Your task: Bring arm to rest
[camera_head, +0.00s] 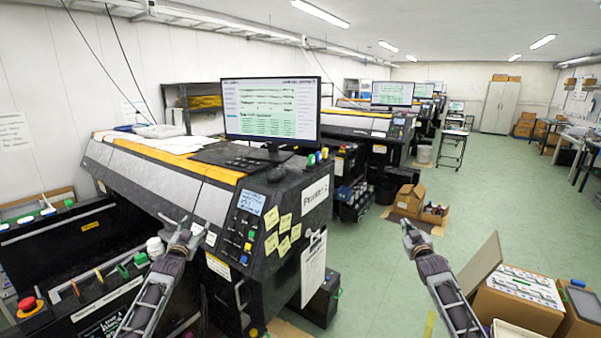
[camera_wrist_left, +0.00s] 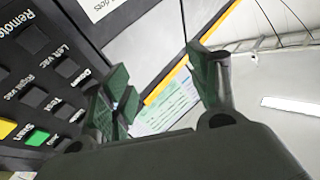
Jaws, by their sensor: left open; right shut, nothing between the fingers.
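My left gripper (camera_head: 184,232) is raised in front of the large printer (camera_head: 160,175), near its control panel (camera_head: 249,222). It is open with nothing between its fingers. In the left wrist view the open fingers (camera_wrist_left: 163,85) show with a keypad (camera_wrist_left: 45,75) at the left and the ceiling at the right. My right gripper (camera_head: 408,232) is raised over the floor at the right of the printer. It is shut and empty. Whether the left fingers touch the printer front is hard to tell.
A monitor (camera_head: 272,112) stands on the printer. A white round cap (camera_head: 155,247) shows beside my left gripper. Coloured caps and a red button (camera_head: 28,304) line the dark unit at lower left. An open cardboard box (camera_head: 518,298) stands at lower right.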

